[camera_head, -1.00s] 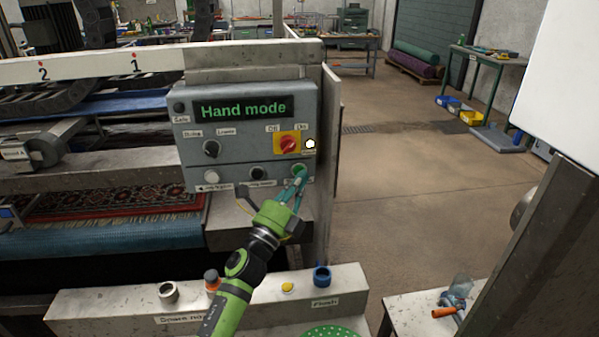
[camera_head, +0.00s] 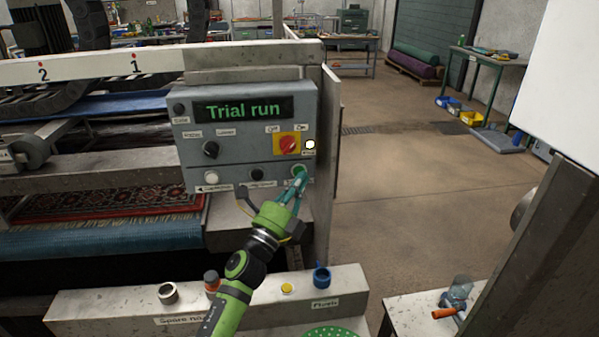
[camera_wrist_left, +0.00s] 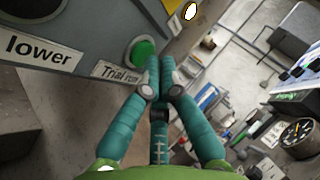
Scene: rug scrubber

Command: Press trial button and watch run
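The grey control panel (camera_head: 235,140) stands on the machine's end, and its display (camera_head: 243,108) reads "Trial run" in green. The green trial button (camera_head: 300,170) is at the panel's lower right. It shows lit green in the left wrist view (camera_wrist_left: 142,50), above a "Trial run" label (camera_wrist_left: 115,72). My left gripper (camera_head: 301,177) has its teal fingers drawn together, with nothing between them. In the left wrist view the fingertips (camera_wrist_left: 159,74) are right beside the button; I cannot tell if they touch it. My right gripper is not in view.
A red patterned rug (camera_head: 110,203) lies under the machine's frame, left of the panel. A red rotary switch (camera_head: 288,144) sits above the button. A ledge (camera_head: 90,311) with caps and fittings runs below my left arm. The floor (camera_head: 420,180) to the right is open.

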